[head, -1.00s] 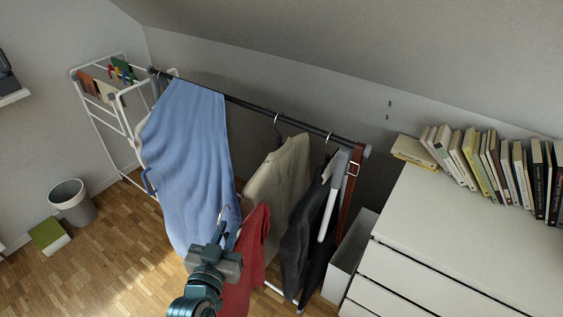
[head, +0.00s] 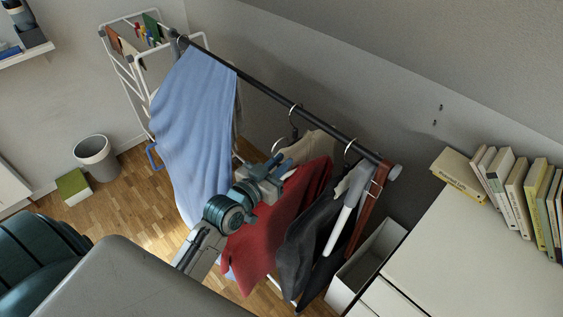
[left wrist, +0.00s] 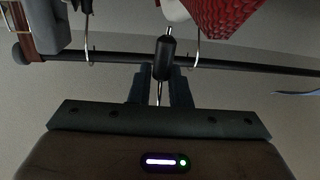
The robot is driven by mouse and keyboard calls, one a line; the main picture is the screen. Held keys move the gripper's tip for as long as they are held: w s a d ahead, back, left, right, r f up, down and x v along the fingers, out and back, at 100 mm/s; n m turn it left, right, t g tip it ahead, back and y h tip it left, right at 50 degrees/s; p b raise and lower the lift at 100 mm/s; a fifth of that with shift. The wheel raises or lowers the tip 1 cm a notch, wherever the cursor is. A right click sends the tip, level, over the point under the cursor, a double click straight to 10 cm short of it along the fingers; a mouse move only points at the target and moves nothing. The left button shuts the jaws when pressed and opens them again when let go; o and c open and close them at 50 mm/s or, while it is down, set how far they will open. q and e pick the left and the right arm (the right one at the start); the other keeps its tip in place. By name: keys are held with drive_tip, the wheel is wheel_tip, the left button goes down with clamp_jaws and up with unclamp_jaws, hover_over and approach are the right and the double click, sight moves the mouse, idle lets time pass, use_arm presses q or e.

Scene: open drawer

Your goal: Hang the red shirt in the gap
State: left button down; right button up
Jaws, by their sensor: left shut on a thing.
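The red shirt (head: 272,232) hangs below my left gripper (head: 283,166), between the beige garment (head: 316,146) and the dark garment (head: 312,238). My left gripper is shut on the shirt's hanger (left wrist: 164,56), close to the black rail (head: 262,83). In the left wrist view, the held hanger part is in front of the rail (left wrist: 235,66), between two hooks on the rail. Whether its hook rests over the rail cannot be told. The red shirt also shows at the top of that view (left wrist: 225,16). My right gripper is not in view.
A blue cloth (head: 196,125) hangs left of the gripper. A brown belt (head: 366,215) hangs near the rail's right end. A white dresser (head: 470,250) with books stands right, a white drying rack (head: 135,75) at the back left. A bin (head: 96,158) stands on the floor.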

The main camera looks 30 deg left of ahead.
use_arm(q)
drive_tip(key=shift+d+r+b+x, duration=0.1)
drive_tip(key=shift+d+b+x, duration=0.25)
drive_tip(key=shift+x, duration=1.15)
drive_tip(key=shift+d+r+b+x, duration=0.1)
drive_tip(key=shift+b+x, duration=0.3)
drive_tip(key=shift+x, duration=1.1)
drive_tip(key=shift+d+r+b+x, duration=0.1)
drive_tip(key=shift+d+b+x, duration=0.25)
drive_tip(key=shift+x, duration=1.1)
drive_tip(key=shift+b+x, duration=0.4)
drive_tip(key=shift+x, duration=0.8)
drive_tip(key=shift+w+d, duration=0.2)
drive_tip(key=shift+w, duration=0.1)
drive_tip(key=shift+b+x, duration=0.55)
drive_tip(key=shift+x, duration=0.75)
drive_tip(key=shift+d+f+b, duration=0.25)
drive_tip(key=shift+f+b, duration=0.2)
drive_tip(key=shift+f, duration=0.1)
drive_tip(key=shift+f+b, duration=0.45)
drive_tip(key=shift+f, duration=0.2)
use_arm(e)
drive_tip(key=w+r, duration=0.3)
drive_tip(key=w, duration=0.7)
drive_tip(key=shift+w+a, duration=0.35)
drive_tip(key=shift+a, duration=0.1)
